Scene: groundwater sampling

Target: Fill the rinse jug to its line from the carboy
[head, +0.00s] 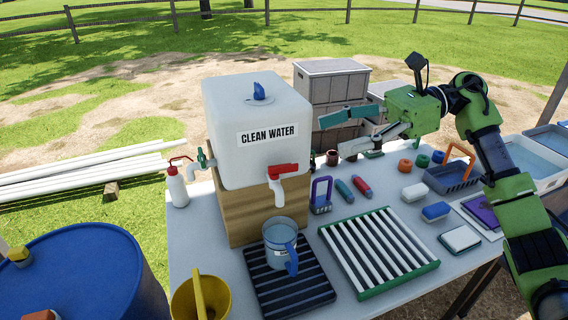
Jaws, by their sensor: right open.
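The white carboy (240,150), labelled CLEAN WATER, stands on a wooden block. Its front tap (277,186) has a red handle (284,170) and a white spout pointing down. The clear rinse jug (279,232) with a blue handle (291,260) stands upright below the spout on a dark slatted tray. The jug looks bluish inside; I cannot tell the water level, and no stream shows clearly. My right gripper (334,136) is open and empty, in the air right of the carboy and apart from the tap and jug. My left gripper is out of view.
The dark tray (262,302) adjoins a green-framed slatted rack (380,252). A yellow bucket (218,290) stands front left near a blue drum (75,275). A spray bottle (177,188) is left of the carboy. Grey crates (331,82) stand behind; small items crowd the right.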

